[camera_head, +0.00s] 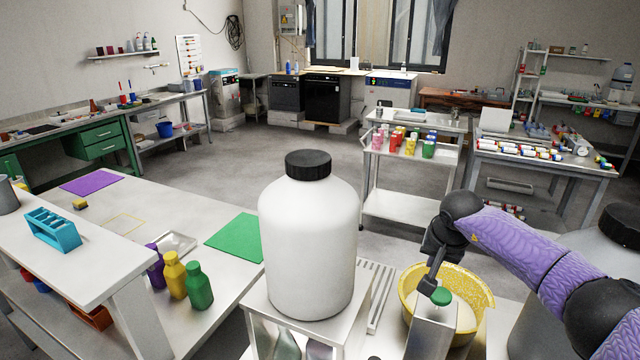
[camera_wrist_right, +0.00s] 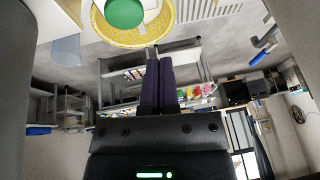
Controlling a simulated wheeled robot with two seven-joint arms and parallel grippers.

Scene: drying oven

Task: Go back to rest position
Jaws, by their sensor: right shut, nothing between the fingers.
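My right gripper (camera_head: 431,280) hangs from the purple arm that comes in from the right. Its fingers point down beside a green cap (camera_head: 441,296). In the right wrist view my right gripper (camera_wrist_right: 158,88) shows its two dark fingers pressed together with nothing between them. The green cap (camera_wrist_right: 124,13) is apart from the fingers there. A yellow bowl (camera_head: 476,280) stands around or behind the green-capped item; I cannot tell which. My left gripper is not in view.
A large white jar (camera_head: 308,245) with a black lid stands in front of me on a small stand. Purple, yellow and green bottles (camera_head: 199,287) are on the left bench. A cart (camera_head: 405,208) with colored bottles stands ahead. The floor between is clear.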

